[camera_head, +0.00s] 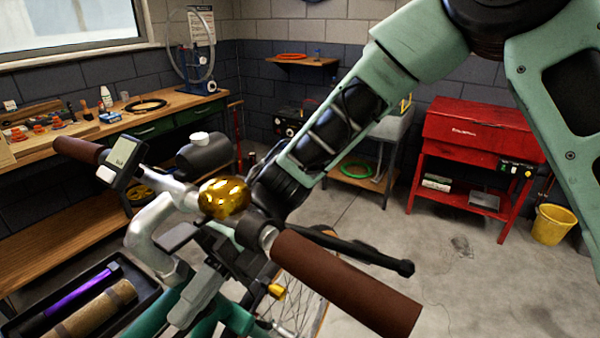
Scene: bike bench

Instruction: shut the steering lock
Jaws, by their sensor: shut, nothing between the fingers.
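The bike's handlebar (178,196) crosses the foreground, with brown grips (345,283) and a gold bell (224,197). My arm comes down from the upper right, and my gripper (268,204) is at its dark end, right of the bell and behind the bar. The gripper is shut and empty; its fingertips are mostly hidden by the bar and bell. I cannot clearly pick out the steering lock; grey block-like parts (198,294) and a small yellow piece (276,290) show below the bar near the green frame (232,318). I cannot tell whether anything touches the gripper.
A black brake lever (360,250) sticks out to the right. A display (124,156) stands on the left of the bar. A tray (12,328) holds a purple tube and a tan roll. A wooden workbench (180,106), red cabinet (470,135) and yellow bucket (552,224) stand behind.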

